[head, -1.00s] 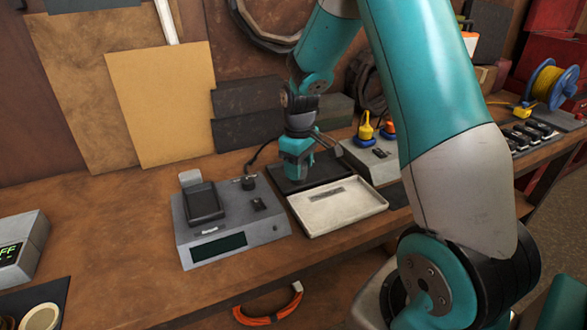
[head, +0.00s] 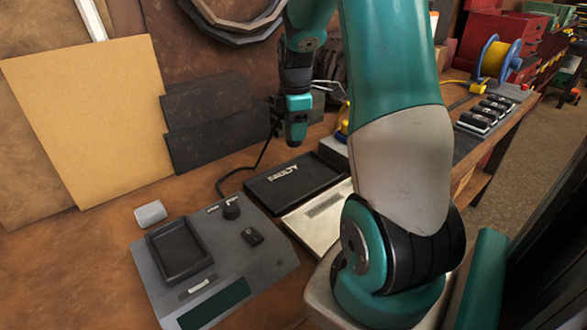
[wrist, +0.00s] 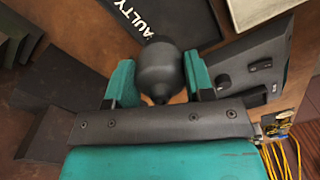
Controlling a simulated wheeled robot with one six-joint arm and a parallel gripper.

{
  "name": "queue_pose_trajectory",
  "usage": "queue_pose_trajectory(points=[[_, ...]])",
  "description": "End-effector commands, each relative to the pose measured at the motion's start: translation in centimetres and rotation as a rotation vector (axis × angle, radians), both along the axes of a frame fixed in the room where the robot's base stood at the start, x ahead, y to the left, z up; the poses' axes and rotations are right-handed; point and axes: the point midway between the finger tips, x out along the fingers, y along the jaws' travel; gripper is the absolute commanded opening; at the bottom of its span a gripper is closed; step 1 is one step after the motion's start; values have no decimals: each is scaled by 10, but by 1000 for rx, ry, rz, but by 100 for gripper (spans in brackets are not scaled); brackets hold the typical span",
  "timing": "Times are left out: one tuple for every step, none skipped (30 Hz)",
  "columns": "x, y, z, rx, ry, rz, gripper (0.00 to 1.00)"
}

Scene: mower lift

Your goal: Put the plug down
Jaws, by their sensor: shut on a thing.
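My gripper (head: 297,143) is shut on the plug and hangs in the air near the back of the black tray. In the wrist view, the dark rounded plug (wrist: 160,70) sits between the two teal fingers of my gripper (wrist: 155,85). In the head view the plug is hard to make out. A black cable (head: 262,155) runs from beside the grey tester (head: 258,265) up to my gripper. The black tray (head: 262,196) marked FAULTY lies behind the tester, and part of it shows in the wrist view (wrist: 140,18).
A pale tray (head: 300,228) lies in front of the black tray, partly hidden by my arm. Dark panels (head: 215,130) lean at the back. A row of black items (head: 485,112) and a yellow-and-blue reel (head: 495,60) stand to the right. Bare bench (head: 80,240) shows at left.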

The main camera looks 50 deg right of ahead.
Motion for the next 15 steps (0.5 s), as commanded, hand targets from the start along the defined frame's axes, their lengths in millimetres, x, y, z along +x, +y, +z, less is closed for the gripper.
queue_pose_trajectory(points=[[-1, 1, -15, 4, 5, 0, 23], [-1, 1, -24, 5, 6, -1, 23], [-1, 0, -35, 4, 5, -1, 23], [-2, 0, -42, 4, 5, -2, 23], [-1, 0, -50, 4, 5, -2, 23], [-1, 0, -58, 3, 4, -3, 23], [-2, -1, -64, 3, 4, -3, 23], [-2, -1, -69, 3, 3, -4, 23], [-1, -1, -74, 2, 2, -4, 23], [-1, -1, -78, 1, 1, -4, 23], [-1, -1, -80, 1, 2, -4, 23], [-1, -2, -83, 1, 1, -5, 23], [-1, -2, -85, 0, 0, -5, 23], [-1, -2, -88, 0, 0, -5, 23], [-2, -2, -93, 1, 2, -5, 23]])
